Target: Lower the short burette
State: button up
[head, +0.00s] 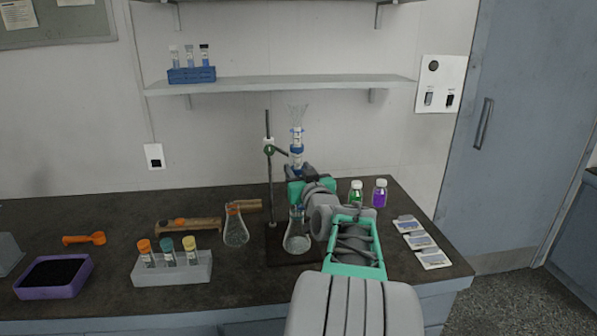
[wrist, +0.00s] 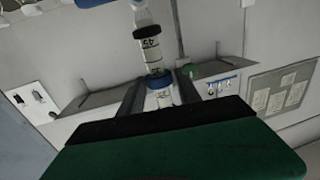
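The short burette (head: 296,151) stands upright beside the stand's rod (head: 270,185), with blue bands and a clear flared top. A green clamp (head: 268,149) sits on the rod. A conical flask (head: 297,238) stands below the burette. My gripper (head: 300,176) is at the burette's lower part and hides it in the head view. In the wrist view the burette (wrist: 151,52) passes between the two dark fingertips of my gripper (wrist: 161,82), close to both. Whether they touch it is unclear.
A second flask (head: 236,229), a rack of capped vials (head: 172,270) and a purple tray (head: 53,291) are to the left. Green (head: 356,193) and purple (head: 379,195) bottles and several cards (head: 421,241) are to the right. A shelf (head: 285,87) runs above.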

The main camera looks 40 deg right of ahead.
jog(key=s+a+r+b, duration=0.2)
jog(key=s+a+r, duration=0.2)
jog(key=s+r, duration=0.3)
jog(key=v, duration=0.3)
jog(key=shift+d, duration=0.25)
jog(key=w+a+f+n+g+y+p, duration=0.1)
jog(key=w+a+f+n+g+y, duration=0.15)
jog(key=a+f, duration=0.65)
jog(key=w+a+f+n+g+y+p, duration=0.15)
jog(key=a+f+g+y, duration=0.35)
jog(key=a, duration=0.6)
jog(key=s+a+f+n+g+p, duration=0.1)
jog(key=s+a+f+g, duration=0.4)
jog(key=s+a+f, duration=0.6)
jog(key=s+a, duration=0.1)
jog(key=a, duration=0.2)
jog(key=shift+s+f, duration=0.3)
jog(key=shift+s, duration=0.1)
